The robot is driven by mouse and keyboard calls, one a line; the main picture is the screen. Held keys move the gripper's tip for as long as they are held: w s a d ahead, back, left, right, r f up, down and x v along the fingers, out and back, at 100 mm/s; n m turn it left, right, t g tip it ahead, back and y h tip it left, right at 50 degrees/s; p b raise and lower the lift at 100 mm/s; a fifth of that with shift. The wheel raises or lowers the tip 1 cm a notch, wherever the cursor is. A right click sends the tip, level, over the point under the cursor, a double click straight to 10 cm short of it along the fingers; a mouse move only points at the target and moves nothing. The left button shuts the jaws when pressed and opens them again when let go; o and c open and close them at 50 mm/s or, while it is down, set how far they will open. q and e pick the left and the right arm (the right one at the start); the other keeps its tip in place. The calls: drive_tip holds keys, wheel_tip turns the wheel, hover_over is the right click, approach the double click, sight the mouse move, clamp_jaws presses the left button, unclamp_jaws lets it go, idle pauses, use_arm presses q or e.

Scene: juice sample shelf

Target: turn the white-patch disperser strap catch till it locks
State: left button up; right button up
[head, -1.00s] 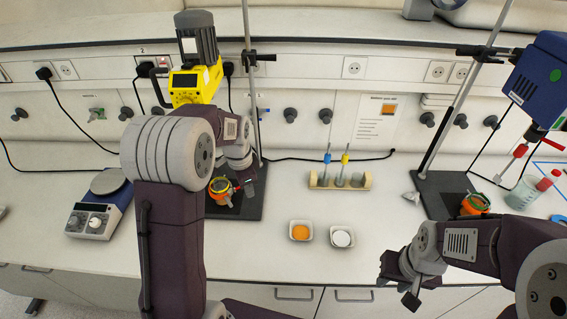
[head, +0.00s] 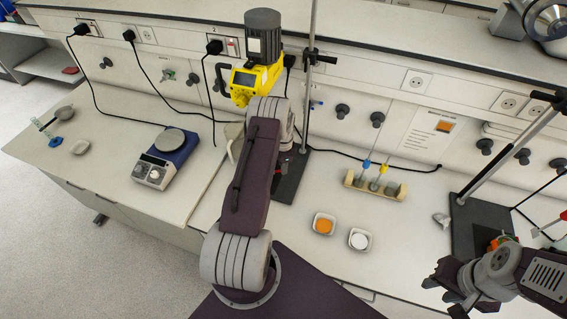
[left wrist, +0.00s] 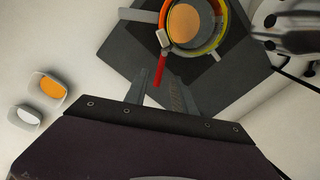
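The yellow disperser (head: 255,78) with a dark motor stands at the back in the head view. Its vessel and strap are hidden there by my left arm. In the left wrist view, a round vessel (left wrist: 187,24) with an orange and yellow-green band sits on a dark plate. A red catch lever (left wrist: 160,68) hangs from a pale block on the band and points towards my left gripper (left wrist: 158,93). The gripper's two fingers are apart, with the lever's end between them or just ahead; contact cannot be told. My right gripper (head: 446,288) is open and empty at the lower right.
Two small dishes, one orange (head: 324,224) and one white (head: 360,240), stand near the front edge. A tube rack (head: 376,184) is behind them. A hotplate (head: 166,158) stands left. A second stand base (head: 481,226) is at right, beside my right arm.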

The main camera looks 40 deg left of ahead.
use_arm(q)
drive_tip(key=shift+s+a+f, duration=0.15)
drive_tip(key=shift+a+f, duration=0.05)
drive_tip(key=shift+f, duration=0.15)
drive_tip(key=shift+s+a+f, duration=0.1)
drive_tip(key=shift+s, duration=0.2)
drive_tip(key=shift+d, duration=0.25)
drive_tip(key=shift+c, duration=1.2)
drive_tip(key=shift+w, duration=0.25)
clamp_jaws()
use_arm(e)
drive_tip(key=shift+s+r, duration=0.3)
drive_tip(key=shift+s, duration=0.05)
